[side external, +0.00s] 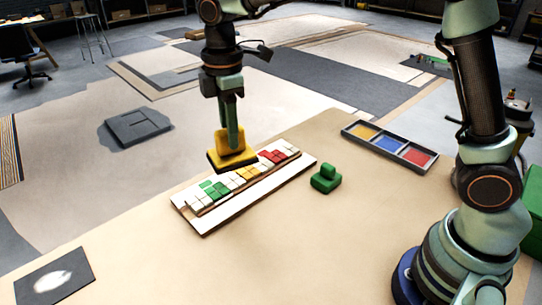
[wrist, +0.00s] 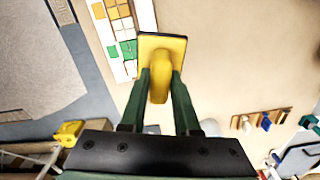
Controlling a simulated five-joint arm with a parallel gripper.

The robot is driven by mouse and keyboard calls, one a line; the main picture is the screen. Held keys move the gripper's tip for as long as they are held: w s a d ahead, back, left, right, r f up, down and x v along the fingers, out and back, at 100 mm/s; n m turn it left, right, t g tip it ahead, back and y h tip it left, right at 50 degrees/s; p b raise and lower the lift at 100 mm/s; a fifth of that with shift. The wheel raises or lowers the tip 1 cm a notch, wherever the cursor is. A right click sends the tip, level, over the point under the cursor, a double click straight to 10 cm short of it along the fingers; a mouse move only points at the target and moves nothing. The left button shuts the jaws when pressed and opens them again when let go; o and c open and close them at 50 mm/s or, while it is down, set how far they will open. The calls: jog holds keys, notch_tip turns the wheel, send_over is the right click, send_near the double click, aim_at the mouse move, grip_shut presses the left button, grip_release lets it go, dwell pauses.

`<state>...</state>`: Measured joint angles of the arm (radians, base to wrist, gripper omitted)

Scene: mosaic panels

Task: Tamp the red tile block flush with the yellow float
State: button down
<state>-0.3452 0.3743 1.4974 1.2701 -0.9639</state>
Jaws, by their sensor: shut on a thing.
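My gripper (side external: 231,140) is shut on the grip of the yellow float (side external: 230,158). The float has a flat dark-edged base, held roughly level; it appears above the panel, but the gap is hard to judge. In the wrist view my gripper (wrist: 160,76) has its fingers on either side of the float's yellow handle (wrist: 159,88). The red tile block (side external: 273,157) sits among white tiles towards the right end of the panel (side external: 210,227), to the right of the float. I cannot tell whether it stands proud. It is not visible in the wrist view.
A green float (side external: 325,179) stands right of the panel. A tray (side external: 372,147) with yellow, blue and red compartments lies behind it. Yellow and green tile blocks sit left of the red one. A dark mat with a white patch (side external: 55,277) lies front left. The front table is clear.

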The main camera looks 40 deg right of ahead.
jog(key=w+d+f+m, duration=0.3)
jog(key=w+d, duration=0.3)
jog(key=d, duration=0.5)
jog(key=m, duration=0.3)
send_near(276, 155)
jog(key=shift+f, duration=1)
jog(key=shift+f, duration=0.9)
dwell(0.8)
notch_tip(276, 155, up, 7)
jog(key=shift+r, duration=0.15)
dwell(0.7)
